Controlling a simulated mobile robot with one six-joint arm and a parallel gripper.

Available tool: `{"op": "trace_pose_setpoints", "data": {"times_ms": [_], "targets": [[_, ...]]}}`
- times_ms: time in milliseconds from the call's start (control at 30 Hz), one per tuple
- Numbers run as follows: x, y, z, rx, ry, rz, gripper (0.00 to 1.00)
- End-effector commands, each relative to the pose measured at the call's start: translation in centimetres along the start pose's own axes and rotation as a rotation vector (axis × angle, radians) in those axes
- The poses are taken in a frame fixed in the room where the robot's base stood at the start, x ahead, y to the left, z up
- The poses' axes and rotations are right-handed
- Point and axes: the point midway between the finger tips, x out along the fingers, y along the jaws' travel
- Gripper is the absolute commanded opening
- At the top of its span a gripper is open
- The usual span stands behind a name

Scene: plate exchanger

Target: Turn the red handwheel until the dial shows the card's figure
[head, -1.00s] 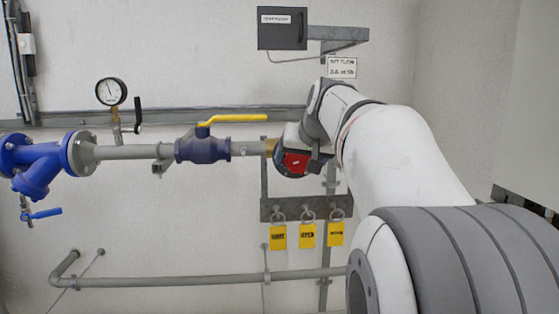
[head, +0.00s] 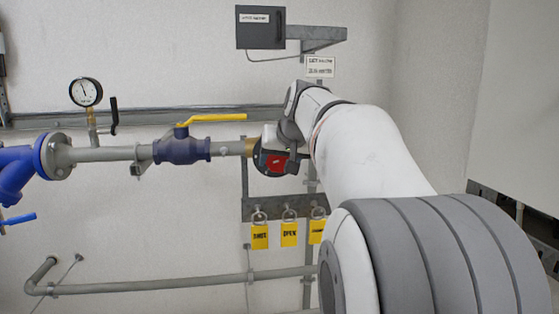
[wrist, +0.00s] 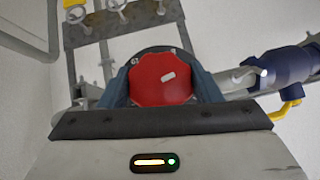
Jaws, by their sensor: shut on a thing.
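The red handwheel (wrist: 160,82) fills the middle of the wrist view, with a small pale mark on its face. My gripper (wrist: 162,95) is shut on it, with one finger at each side of its rim. In the head view the handwheel (head: 274,163) shows as a red patch at the right end of the pipe, partly behind my gripper (head: 284,160). The card (head: 320,67) is a white label on the wall above; its small print is too blurred to read surely. The round dial (head: 86,92) stands on the pipe at the left; its exact reading is too small to tell.
A blue valve (head: 182,150) with a yellow lever (head: 212,118) sits on the pipe left of the handwheel. Yellow tags (head: 260,236) hang on padlocks below. A dark box (head: 261,27) is mounted above. A lower pipe (head: 180,283) runs along the wall.

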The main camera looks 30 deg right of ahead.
Motion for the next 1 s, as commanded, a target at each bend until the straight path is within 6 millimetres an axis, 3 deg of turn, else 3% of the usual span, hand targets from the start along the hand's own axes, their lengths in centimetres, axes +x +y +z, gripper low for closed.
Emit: {"op": "trace_pose_setpoints", "data": {"times_ms": [267, 1000], "targets": [[0.07, 0.02, 0.15, 0.048, 0.001, -0.043, 0.35], [0.13, 0.06, 0.19, 0.370, 0.002, -0.367, 0.35]]}}
